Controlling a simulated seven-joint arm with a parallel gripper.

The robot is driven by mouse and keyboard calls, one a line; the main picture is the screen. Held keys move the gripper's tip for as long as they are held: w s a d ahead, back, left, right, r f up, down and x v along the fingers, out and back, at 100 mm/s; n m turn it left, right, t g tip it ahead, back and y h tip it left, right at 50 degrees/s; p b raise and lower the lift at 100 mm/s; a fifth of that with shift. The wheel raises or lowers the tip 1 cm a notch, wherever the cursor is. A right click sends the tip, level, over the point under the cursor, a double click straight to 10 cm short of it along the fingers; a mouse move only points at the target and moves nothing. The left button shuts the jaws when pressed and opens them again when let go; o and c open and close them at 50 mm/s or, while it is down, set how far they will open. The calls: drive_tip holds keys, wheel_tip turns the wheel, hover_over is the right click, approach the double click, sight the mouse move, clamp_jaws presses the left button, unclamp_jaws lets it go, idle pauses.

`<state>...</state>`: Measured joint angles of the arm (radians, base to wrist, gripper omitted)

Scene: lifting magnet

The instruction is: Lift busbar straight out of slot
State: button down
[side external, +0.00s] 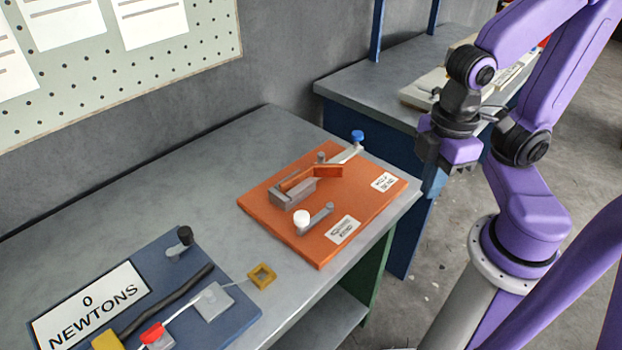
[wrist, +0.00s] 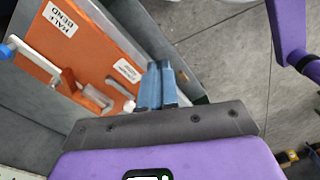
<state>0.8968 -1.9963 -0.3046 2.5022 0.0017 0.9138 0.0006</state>
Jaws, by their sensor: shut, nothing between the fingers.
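The copper-coloured busbar (side external: 328,171) sits in a grey slotted block (side external: 296,194) on an orange board in the side view, with one end standing out past the block. My gripper (side external: 445,168) is in the air to the right of the board, past the bench edge and clear of the busbar. In the wrist view its two fingers (wrist: 162,86) are together with nothing between them. In that view I cannot clearly make out the busbar.
The orange board (side external: 374,198) carries a blue-knobbed lever (side external: 357,136) behind the block and a white-knobbed lever (side external: 302,217) in front. A blue board (side external: 233,322) with a "0 NEWTONS" sign (side external: 90,306) and a yellow square ring (side external: 262,275) lies at the front left.

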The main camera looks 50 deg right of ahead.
idle(0.4)
drive_tip(key=c, duration=1)
unclamp_jaws()
drive_tip(key=shift+c, duration=0.2)
wheel_tip(320, 180, up, 4)
drive_tip(key=n, duration=0.5)
hover_over(293, 177)
wheel_tip(293, 177, down, 18)
drive_tip(key=shift+r, duration=0.25)
